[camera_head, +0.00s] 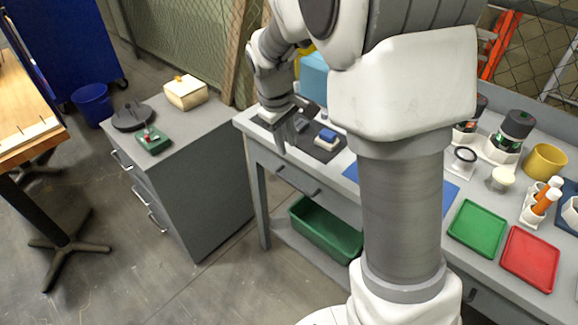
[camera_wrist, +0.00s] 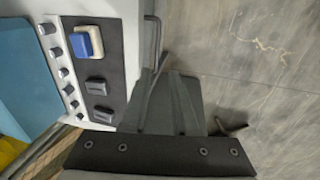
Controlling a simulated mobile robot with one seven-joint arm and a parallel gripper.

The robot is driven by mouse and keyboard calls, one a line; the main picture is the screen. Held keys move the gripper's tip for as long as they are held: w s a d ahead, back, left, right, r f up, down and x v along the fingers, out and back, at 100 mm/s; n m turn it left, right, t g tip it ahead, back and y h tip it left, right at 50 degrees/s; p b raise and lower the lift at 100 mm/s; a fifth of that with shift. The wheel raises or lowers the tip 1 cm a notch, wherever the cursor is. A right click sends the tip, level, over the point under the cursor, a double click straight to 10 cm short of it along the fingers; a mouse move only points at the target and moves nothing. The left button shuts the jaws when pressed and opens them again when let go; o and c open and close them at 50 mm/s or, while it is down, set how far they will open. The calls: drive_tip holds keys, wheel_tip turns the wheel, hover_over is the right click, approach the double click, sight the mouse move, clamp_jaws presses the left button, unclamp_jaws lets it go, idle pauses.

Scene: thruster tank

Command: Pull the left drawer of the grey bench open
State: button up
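The grey bench (camera_head: 262,150) stands right of centre in the head view. Its left drawer (camera_head: 300,182) has a dark bar handle (camera_head: 312,193) and looks shut. In the wrist view a bar handle (camera_wrist: 153,42) sticks out from the bench's front edge, beyond and left of my fingertips. My gripper (camera_head: 284,142) hangs at the bench's front left edge, fingers pointing down, apart from the handle. In the wrist view its dark fingers (camera_wrist: 170,78) overlap and come close at the tips; I cannot tell the gap. Nothing shows held between them.
A grey cabinet (camera_head: 205,185) with a green box (camera_head: 152,140) on it stands to the left. A green bin (camera_head: 325,232) sits under the drawer. A dark panel with a blue-and-white block (camera_head: 327,138) lies on the bench. The floor before the drawer is clear.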

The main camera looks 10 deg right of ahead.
sight(295, 185)
drive_tip(key=w+d+f+b, duration=0.1)
drive_tip(key=f, duration=0.5)
drive_tip(key=w+f+b, duration=0.1)
drive_tip(key=f, duration=0.4)
drive_tip(key=w+d+f+b, duration=0.1)
drive_tip(key=f, duration=0.5)
drive_tip(key=shift+d+f, duration=0.3)
drive_tip(key=shift+d, duration=0.05)
clamp_jaws()
idle(0.7)
